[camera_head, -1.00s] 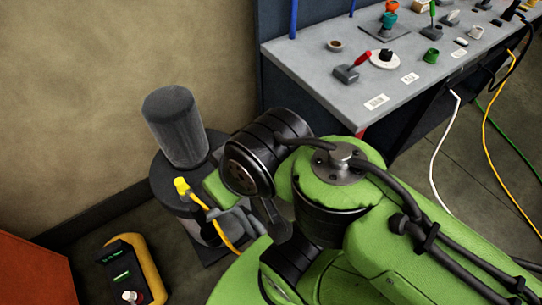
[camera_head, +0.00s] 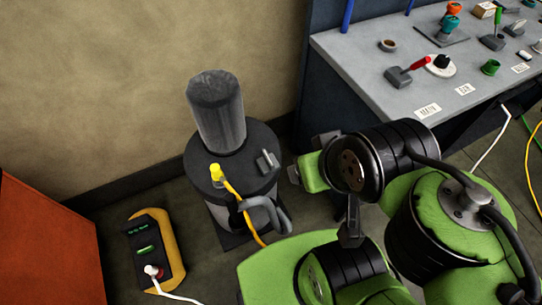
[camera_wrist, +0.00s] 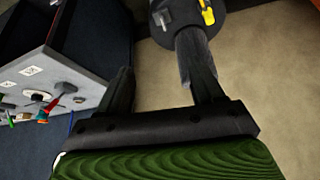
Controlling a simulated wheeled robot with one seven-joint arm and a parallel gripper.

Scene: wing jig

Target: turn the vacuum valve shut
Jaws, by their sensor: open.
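A grey pump-like drum (camera_head: 208,188) stands on the floor by the wall, with a tall dark cylinder (camera_head: 218,118) on top. A small grey handle (camera_head: 265,162) sits on its right side and looks like a valve handle. It also shows in the wrist view (camera_wrist: 161,18). A yellow plug (camera_head: 216,172) with a yellow cable is on the drum's left. My gripper (camera_head: 308,158) is open and empty, right of the handle and apart from it. In the wrist view my gripper's fingers (camera_wrist: 163,85) are spread, and the right finger overlaps the cylinder.
A grey bench (camera_head: 360,60) at the right carries a red-handled lever (camera_head: 410,72), a dial (camera_head: 441,65) and other fittings. A yellow-and-black box (camera_head: 157,250) lies on the floor at left, near an orange block (camera_head: 45,240). A wall stands behind the drum.

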